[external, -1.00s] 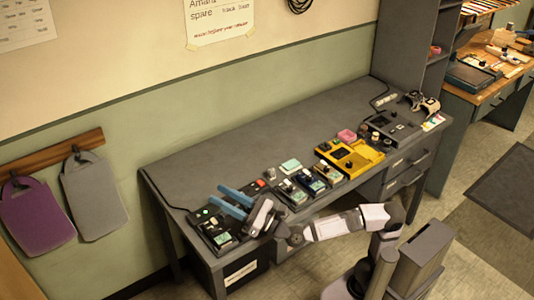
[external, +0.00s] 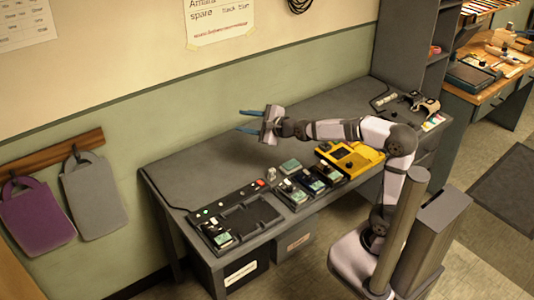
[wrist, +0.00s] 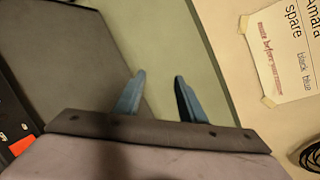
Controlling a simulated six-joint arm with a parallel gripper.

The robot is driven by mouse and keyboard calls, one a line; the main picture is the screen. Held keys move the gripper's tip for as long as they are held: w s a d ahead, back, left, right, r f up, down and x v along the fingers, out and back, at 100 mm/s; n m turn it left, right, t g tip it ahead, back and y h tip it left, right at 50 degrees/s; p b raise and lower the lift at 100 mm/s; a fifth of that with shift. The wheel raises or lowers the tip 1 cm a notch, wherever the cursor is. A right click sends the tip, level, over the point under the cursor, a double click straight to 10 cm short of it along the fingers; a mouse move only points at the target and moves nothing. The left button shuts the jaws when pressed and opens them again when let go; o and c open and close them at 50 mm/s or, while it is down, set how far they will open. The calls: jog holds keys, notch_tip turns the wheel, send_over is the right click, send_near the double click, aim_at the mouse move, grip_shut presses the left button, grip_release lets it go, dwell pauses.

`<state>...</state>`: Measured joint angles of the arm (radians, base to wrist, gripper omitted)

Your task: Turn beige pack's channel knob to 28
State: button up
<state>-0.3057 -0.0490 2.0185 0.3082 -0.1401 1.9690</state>
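Several small packs with pale green faces stand in a row at the front of the grey bench, among them a dark one (external: 293,194) and another dark one (external: 327,172). One more pack (external: 222,240) sits at the front left of a black tray (external: 262,211). I cannot tell which pack is beige, and the channel knobs and their numbers are too small to read. My gripper (external: 240,121) is raised above the back of the bench, away from the packs. Its two blue fingers are apart with nothing between them, as the wrist view also shows (wrist: 159,76).
A yellow device (external: 352,158) stands right of the packs. A small pale upright object (external: 271,173) stands by the tray's back corner. A dark device with a strap lies at the bench's right end, near a grey shelf (external: 405,45). The bench's back left is clear.

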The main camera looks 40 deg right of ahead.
jog(key=d+r+n+g+h+p, duration=0.1)
jog(key=d+r+g+h+p, duration=0.15)
jog(key=d+p, duration=0.6)
jog(key=n+g+h+p, duration=0.1)
jog(key=n+g+p, duration=0.9)
jog(key=n+g, duration=0.2)
send_over(327, 168)
notch_tip(327, 168, down, 12)
jog(key=shift+r, duration=0.2)
jog(key=shift+m, duration=0.3)
jog(key=shift+w+f, duration=0.1)
jog(key=shift+f, duration=3.55)
grip_shut()
